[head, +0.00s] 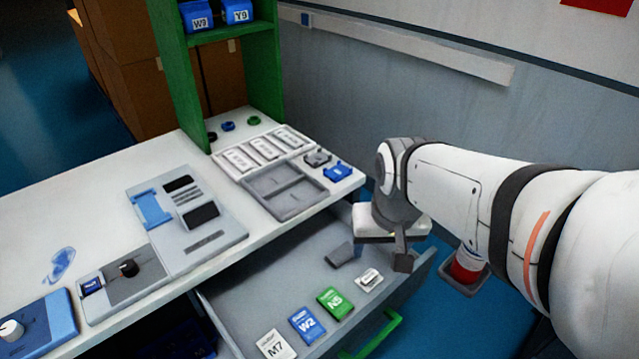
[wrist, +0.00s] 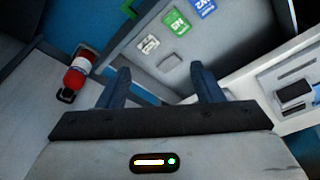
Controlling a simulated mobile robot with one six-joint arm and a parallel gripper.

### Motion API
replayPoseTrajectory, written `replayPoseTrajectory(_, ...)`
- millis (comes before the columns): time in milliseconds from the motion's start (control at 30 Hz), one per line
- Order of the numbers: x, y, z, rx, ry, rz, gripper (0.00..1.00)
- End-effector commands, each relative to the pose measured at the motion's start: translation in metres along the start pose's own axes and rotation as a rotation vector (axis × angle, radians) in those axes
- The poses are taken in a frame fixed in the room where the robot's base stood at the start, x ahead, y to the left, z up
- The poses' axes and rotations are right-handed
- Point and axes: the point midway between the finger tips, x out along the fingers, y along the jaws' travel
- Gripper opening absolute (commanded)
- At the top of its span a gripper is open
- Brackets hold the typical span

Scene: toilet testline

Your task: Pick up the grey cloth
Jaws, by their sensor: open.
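A small flat grey piece, which looks like the grey cloth (head: 342,254), lies in the open drawer (head: 262,298) near its back right part. It also shows in the wrist view (wrist: 168,63), ahead of and between my fingers. My gripper (wrist: 160,70) is open and empty, with both fingers apart. In the head view my gripper (head: 402,254) hangs over the right end of the drawer, to the right of the cloth and apart from it. One finger is mostly hidden there.
A white tag (head: 370,280), a green N5 card (head: 335,302), a blue W2 card (head: 308,325) and an M7 card (head: 275,345) lie in the drawer. The worktop (head: 100,195) edge borders the drawer. A red bottle-like object (wrist: 78,72) stands beyond it.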

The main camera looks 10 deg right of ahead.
Motion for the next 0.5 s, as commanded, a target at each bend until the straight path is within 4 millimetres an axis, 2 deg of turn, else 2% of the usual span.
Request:
replayPoseTrajectory(33, 0.019, 0.000, -0.012, 0.041, -0.012, 0.005, 0.64)
replayPoseTrajectory(233, 0.076, -0.006, -0.069, 0.247, -0.041, 0.035, 0.80)
replayPoseTrajectory(367, 0.122, -0.011, -0.105, 0.382, -0.056, 0.058, 0.80)
replayPoseTrajectory(500, 0.178, -0.016, -0.141, 0.524, -0.067, 0.084, 0.80)
